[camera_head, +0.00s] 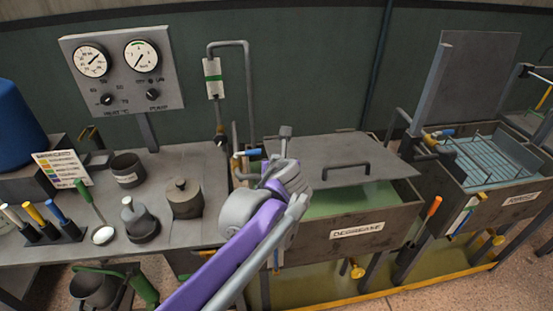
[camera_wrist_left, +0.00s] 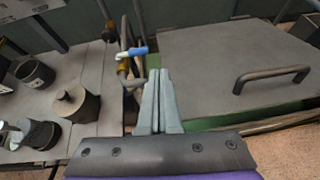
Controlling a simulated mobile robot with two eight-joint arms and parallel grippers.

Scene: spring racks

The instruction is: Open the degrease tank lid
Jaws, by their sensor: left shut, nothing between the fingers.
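The degrease tank (camera_head: 375,231) stands right of the bench, with a label reading DEGREASE on its front wall. Its grey lid (camera_head: 315,147) lies flat over the rear part, and green liquid shows along the front. The lid has a dark bar handle (camera_head: 346,168); it also shows at the right of the left wrist view (camera_wrist_left: 271,76). My left gripper (camera_head: 286,131) is over the left side of the tank. In the left wrist view its fingers (camera_wrist_left: 160,75) are together and empty, left of the lid and apart from the handle. My right gripper is not in view.
Blue-handled valve pipes (camera_wrist_left: 138,51) stand at the tank's left rear. The bench (camera_head: 90,247) at left holds pots, a gauge panel (camera_head: 122,72) and coloured tools. A second tank (camera_head: 499,199), labelled, with its lid (camera_head: 475,75) raised, stands at right.

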